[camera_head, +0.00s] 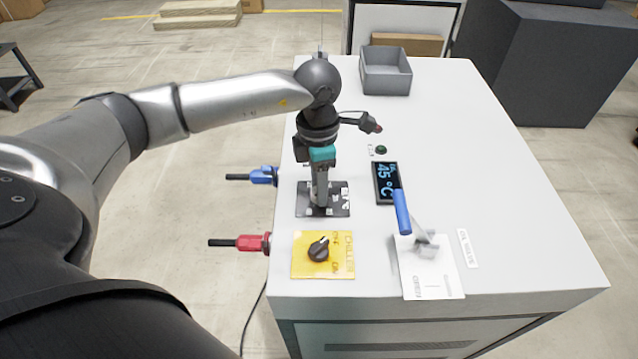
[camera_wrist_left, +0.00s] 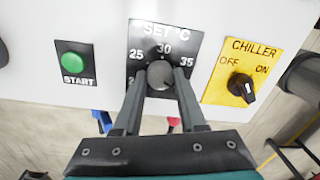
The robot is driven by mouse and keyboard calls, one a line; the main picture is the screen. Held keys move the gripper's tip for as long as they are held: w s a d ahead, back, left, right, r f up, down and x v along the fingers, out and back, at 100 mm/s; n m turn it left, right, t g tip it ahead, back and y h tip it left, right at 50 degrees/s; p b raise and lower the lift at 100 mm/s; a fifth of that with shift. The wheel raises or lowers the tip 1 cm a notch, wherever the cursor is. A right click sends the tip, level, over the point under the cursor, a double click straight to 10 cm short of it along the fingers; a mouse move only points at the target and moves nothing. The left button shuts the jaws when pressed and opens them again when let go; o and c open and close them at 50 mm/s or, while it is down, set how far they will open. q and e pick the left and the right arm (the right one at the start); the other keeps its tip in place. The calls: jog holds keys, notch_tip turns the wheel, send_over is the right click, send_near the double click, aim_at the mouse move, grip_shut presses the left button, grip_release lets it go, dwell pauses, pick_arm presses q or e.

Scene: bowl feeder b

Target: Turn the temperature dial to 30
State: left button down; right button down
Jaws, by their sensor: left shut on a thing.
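The temperature dial (camera_wrist_left: 160,74) is a round grey knob on a black panel (camera_wrist_left: 140,40) marked SET °C, with 25, 30 and 35 around it. My left gripper (camera_wrist_left: 160,82) points down and is shut on the dial, a finger on each side. The 30 mark is straight above the knob in the left wrist view; I cannot make out the knob's pointer. In the head view the dial is hidden behind my left gripper (camera_head: 320,195), over its black panel (camera_head: 341,207). A dark display (camera_head: 385,183) with blue digits appears to read 45 °C. My right gripper is not in view.
A yellow CHILLER panel (camera_head: 340,266) with a black OFF/ON knob (camera_head: 319,249) sits in front. A blue-handled lever (camera_head: 402,212) stands to the right. A green START button (camera_wrist_left: 74,62) is nearby. Blue (camera_head: 262,176) and red (camera_head: 252,243) connectors stick out left. A grey bin (camera_head: 386,82) stands behind.

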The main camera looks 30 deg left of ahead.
pick_arm(q)
jog(key=shift+n, duration=0.4)
jog(key=n+p, duration=0.1)
jog(key=n, duration=0.4)
jog(key=shift+r+n, duration=0.1)
jog(key=shift+n, duration=0.2)
jog(key=n+p, duration=0.1)
jog(key=n, duration=0.4)
jog(key=shift+n+t, duration=0.3)
jog(key=n+p, duration=0.2)
jog(key=n, duration=0.4)
jog(key=shift+s, duration=0.1)
jog(key=n+p, duration=0.3)
jog(key=n, duration=0.2)
jog(key=shift+n, duration=0.4)
jog(key=shift+c, duration=2.4)
grip_release()
